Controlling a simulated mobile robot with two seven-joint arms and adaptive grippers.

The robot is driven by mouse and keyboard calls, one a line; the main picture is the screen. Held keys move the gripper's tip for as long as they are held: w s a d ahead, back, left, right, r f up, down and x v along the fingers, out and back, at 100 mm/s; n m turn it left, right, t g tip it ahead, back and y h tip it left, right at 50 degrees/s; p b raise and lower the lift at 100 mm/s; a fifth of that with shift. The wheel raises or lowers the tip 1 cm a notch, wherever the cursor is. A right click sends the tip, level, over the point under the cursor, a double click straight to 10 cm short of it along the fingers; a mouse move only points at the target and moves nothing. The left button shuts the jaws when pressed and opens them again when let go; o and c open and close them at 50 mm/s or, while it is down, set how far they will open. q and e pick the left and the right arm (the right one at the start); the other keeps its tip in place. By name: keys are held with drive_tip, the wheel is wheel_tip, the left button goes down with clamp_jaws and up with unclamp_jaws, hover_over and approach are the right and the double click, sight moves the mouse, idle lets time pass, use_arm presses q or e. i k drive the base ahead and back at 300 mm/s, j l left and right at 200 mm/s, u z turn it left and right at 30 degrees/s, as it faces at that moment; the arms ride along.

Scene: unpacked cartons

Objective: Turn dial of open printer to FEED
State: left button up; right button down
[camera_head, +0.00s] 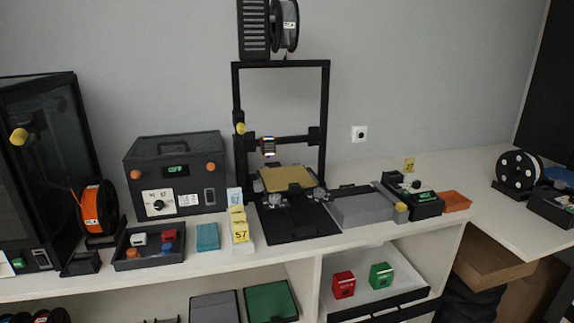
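The open-frame printer (326,120) stands in the middle of the bench, with a gold bed (287,178) and a spool on top. To its right is a black control box (412,200) with a small green-lit screen (427,196) and what looks like a round knob (416,184) on it. The markings around this knob are too small to read, so I cannot tell its setting. Neither of my grippers is in view.
A black box (172,155) with its own dial (158,205) and a lit display stands left of the printer.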

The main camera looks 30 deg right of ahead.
sight(416, 184)
drive_tip(key=z, duration=1.95)
drive_tip(key=i+j, duration=0.05)
